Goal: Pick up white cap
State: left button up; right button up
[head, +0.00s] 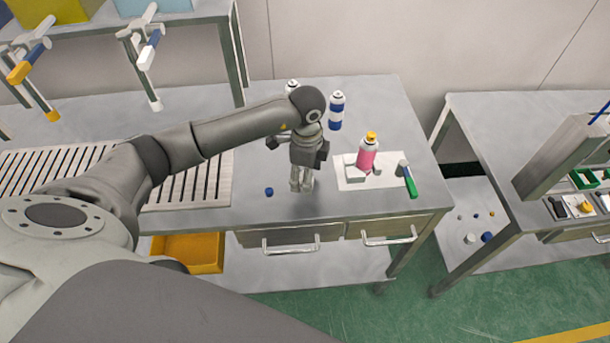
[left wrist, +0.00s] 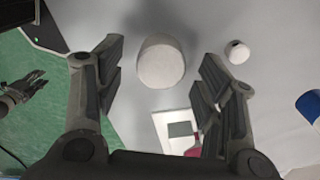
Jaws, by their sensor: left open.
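The white cap (left wrist: 161,63) shows in the left wrist view as a pale rounded piece on the grey table, just beyond and between my left fingertips. My left gripper (left wrist: 160,75) is open, with a finger on each side and visible gaps to the cap. In the head view my left gripper (head: 301,186) points down over the table near its front edge. I cannot make out the white cap there. A dark gripper (left wrist: 32,88), apparently my right one, shows over the green floor at the left of the wrist view; its opening is unclear.
A blue cap (head: 269,191) lies left of my left gripper. A pink can (head: 367,154) stands on a white mat (head: 350,184) to the right, with a green-handled tool (head: 410,183). A blue-and-white can (head: 336,111) stands behind. A slatted rack (head: 190,181) is at left.

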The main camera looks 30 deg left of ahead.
pick_arm(q)
jog(key=shift+f, duration=1.1)
jog(key=c, duration=0.7)
jog(key=shift+c, duration=0.2)
pick_arm(e)
jog(key=shift+r, duration=0.3)
